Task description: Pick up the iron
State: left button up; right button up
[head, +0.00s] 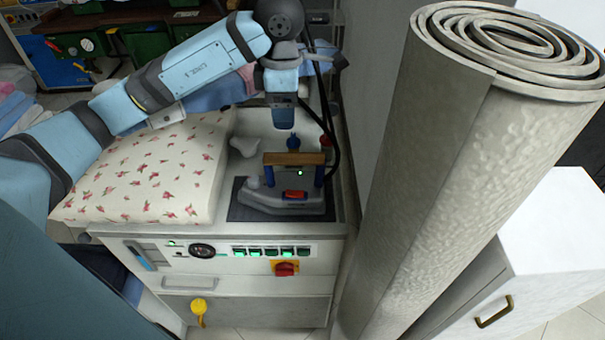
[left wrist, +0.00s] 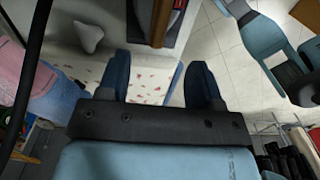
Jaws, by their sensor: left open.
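The iron (head: 290,198) has a grey body, a wooden handle bar (head: 293,158), dark blue posts and a red switch. It rests upright on a dark pad (head: 243,212) at the right end of the ironing station. My left gripper (head: 284,120) points down above and just behind the handle in the head view, apart from it. In the left wrist view the left gripper (left wrist: 160,78) has its two blue fingers spread with nothing between them. The iron's wooden handle (left wrist: 160,22) shows beyond the fingertips at the top. My right gripper is not in view.
A floral padded board (head: 145,180) lies left of the iron, under my left arm. A small grey-white object (head: 245,146) lies behind the iron. A tall rolled grey carpet (head: 450,150) stands close on the right. A control panel (head: 225,252) is on the station's front.

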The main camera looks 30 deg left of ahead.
aim_at(284, 154)
pick_arm(q)
notch_tip(284, 154, down, 2)
jog(key=shift+s+a+f, duration=0.15)
jog(key=shift+f, duration=0.1)
notch_tip(284, 154, down, 4)
jog(key=shift+s+f, duration=0.1)
jog(key=shift+f, duration=1.05)
notch_tip(284, 154, down, 4)
jog(key=shift+f, duration=0.2)
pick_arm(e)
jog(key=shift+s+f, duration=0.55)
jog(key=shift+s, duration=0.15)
pick_arm(q)
jog(key=c, duration=1)
grip_shut()
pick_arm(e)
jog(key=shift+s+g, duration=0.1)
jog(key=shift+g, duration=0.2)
